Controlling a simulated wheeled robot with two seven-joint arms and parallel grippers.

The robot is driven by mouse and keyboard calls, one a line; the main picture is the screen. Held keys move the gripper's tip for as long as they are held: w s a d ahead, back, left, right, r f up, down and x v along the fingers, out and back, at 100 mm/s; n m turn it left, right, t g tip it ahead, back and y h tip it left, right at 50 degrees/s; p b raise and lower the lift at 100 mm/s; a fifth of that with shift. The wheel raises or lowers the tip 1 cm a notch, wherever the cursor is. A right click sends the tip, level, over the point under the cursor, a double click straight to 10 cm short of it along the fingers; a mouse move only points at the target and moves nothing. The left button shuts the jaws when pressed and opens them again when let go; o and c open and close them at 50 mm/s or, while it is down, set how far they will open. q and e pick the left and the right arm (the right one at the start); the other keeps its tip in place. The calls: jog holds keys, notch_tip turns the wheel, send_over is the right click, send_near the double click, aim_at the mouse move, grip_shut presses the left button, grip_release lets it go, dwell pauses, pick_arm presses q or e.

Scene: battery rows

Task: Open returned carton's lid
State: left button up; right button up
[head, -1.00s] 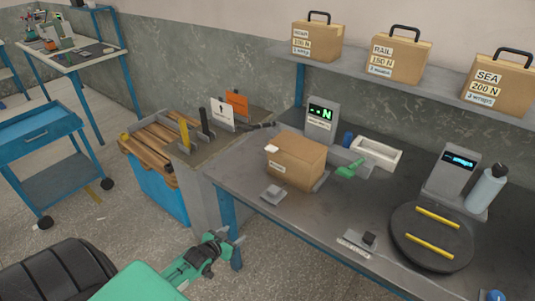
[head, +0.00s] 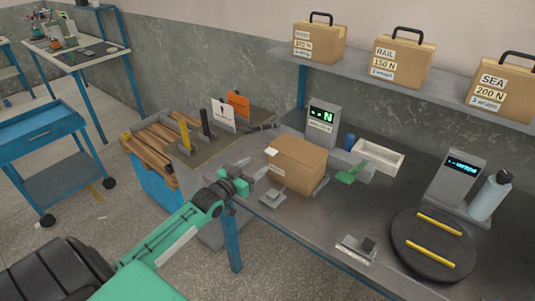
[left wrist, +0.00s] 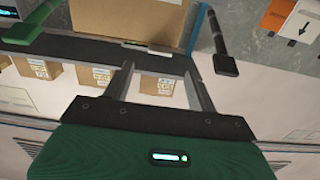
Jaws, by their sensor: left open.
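The closed brown carton (head: 295,165) stands on the grey workbench, with a small white label near its top left corner. My left gripper (head: 256,172) is open and empty, just left of the carton and apart from it, near the bench's left edge. In the left wrist view its two fingers (left wrist: 158,72) are spread, and the carton (left wrist: 128,18) fills part of the top edge. My right gripper is in neither view.
A display reading N (head: 321,121) stands behind the carton. A green tool (head: 350,175) and white tray (head: 380,157) lie to its right, a small grey block (head: 271,197) in front. A round turntable (head: 432,243) is further right. Labelled cartons stand on the shelf (head: 440,86).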

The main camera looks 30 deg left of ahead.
pick_arm(q)
jog(key=w+p, duration=0.1)
jog(key=w, duration=0.7)
jog(key=shift+d, duration=0.35)
